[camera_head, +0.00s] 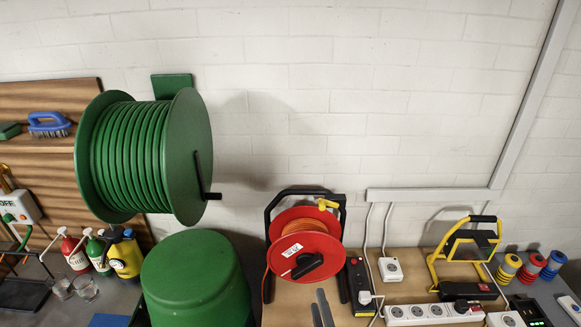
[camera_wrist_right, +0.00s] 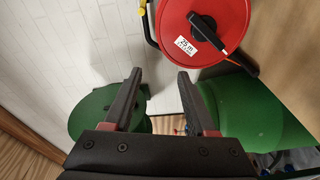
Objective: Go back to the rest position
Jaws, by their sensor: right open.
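My right gripper (camera_head: 320,300) shows at the bottom middle of the head view, as two dark finger tips in front of the red cable reel (camera_head: 298,257). In the right wrist view my right gripper (camera_wrist_right: 160,72) is open, with nothing between its two black fingers. The red reel (camera_wrist_right: 212,22) appears there beyond the fingers, at the upper right, apart from them. My left gripper is in neither view.
A large green hose reel (camera_head: 190,150) with a crank hangs on the white wall, above a green drum (camera_head: 197,280). Power strips (camera_head: 434,314) and a yellow work lamp (camera_head: 466,255) stand on the wooden bench to the right. Spray bottles (camera_head: 124,253) stand at left.

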